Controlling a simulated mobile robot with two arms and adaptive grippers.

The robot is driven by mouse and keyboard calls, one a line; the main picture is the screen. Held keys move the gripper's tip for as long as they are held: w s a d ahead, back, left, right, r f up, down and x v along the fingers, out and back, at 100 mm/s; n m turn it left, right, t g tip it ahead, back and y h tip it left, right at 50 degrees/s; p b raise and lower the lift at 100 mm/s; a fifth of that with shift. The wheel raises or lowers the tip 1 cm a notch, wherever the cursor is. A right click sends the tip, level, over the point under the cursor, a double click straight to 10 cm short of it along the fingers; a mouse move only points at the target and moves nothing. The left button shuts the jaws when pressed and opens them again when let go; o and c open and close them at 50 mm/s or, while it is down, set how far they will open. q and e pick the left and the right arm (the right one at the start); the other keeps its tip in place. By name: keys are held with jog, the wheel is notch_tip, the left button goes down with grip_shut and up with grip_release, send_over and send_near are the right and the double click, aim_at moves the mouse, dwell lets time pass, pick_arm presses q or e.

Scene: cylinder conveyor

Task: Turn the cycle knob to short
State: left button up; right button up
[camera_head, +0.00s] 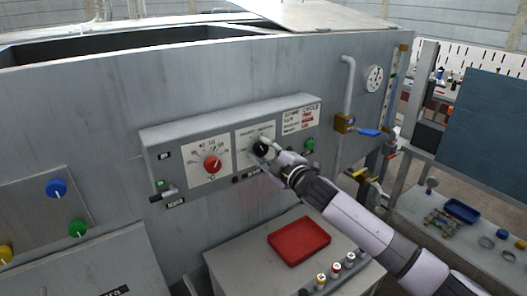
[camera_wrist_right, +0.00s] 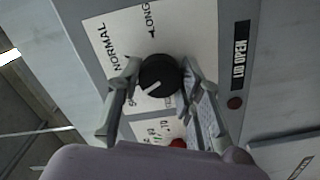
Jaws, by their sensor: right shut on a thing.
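The black cycle knob (camera_head: 261,149) sits on a white dial plate on the control panel. My right gripper (camera_head: 266,148) reaches it from the lower right. In the right wrist view the gripper (camera_wrist_right: 160,72) is shut on the knob (camera_wrist_right: 158,74), one finger on each side. The knob's white pointer slants to the lower left, toward a label mostly hidden behind the left finger. The NORMAL label (camera_wrist_right: 114,46) is at the upper left, and the LONG label (camera_wrist_right: 150,18) is at the top. My left gripper is not in view.
A red knob (camera_head: 212,164) is on the dial left of the cycle knob. A green button (camera_head: 310,144) is to the right. Below are a red tray (camera_head: 299,241) and several small capped containers on a table. Pipes and a blue-handled valve (camera_head: 369,132) stand at the right.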

jog(key=shift+n, duration=0.4)
jog(key=o, duration=1.2)
jog(key=shift+c, duration=0.2)
jog(key=v, duration=1.2)
jog(key=shift+f, duration=0.1)
